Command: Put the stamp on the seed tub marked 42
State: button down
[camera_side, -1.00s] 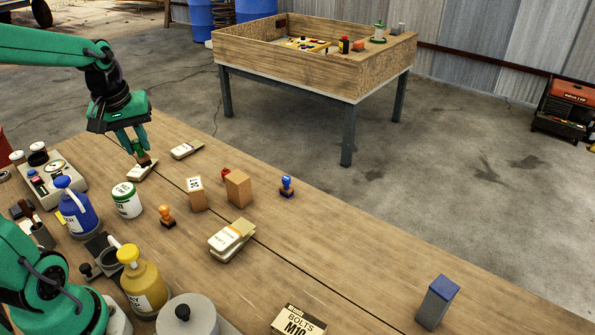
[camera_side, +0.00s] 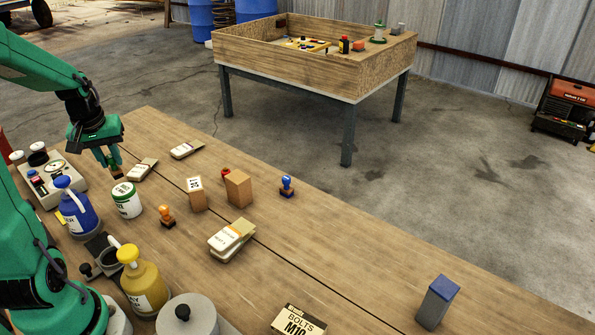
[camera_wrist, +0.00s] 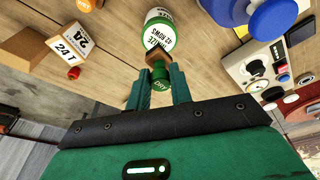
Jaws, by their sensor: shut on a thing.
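My gripper (camera_side: 113,165) is shut on a green stamp. In the wrist view the stamp's round green top marked DRY (camera_wrist: 159,72) sits between the fingertips (camera_wrist: 158,77), with a wooden block below it. A white seed tub (camera_side: 128,203) with a green lid stands in front of the gripper; in the side view the stamp is above and behind it, apart from it. The tub also shows in the wrist view (camera_wrist: 158,36), its print partly readable with a number I cannot make out for certain. Its lid seems clear.
A box marked 24 (camera_wrist: 70,50) is left of the tub in the wrist view. The table's right side is mostly bare.

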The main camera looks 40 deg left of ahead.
aim_at(112, 166)
jog(key=shift+s+d+x, duration=0.15)
jog(key=shift+x, duration=0.85)
jog(key=shift+s+d+x, duration=0.15)
jog(key=shift+x, duration=0.85)
jog(key=shift+f, duration=0.2)
jog(key=c, duration=1.3)
grip_release()
jog(key=shift+o, duration=0.2)
jog(key=shift+r, duration=0.1)
jog(key=v, duration=1.2)
jog(key=shift+d, duration=0.1)
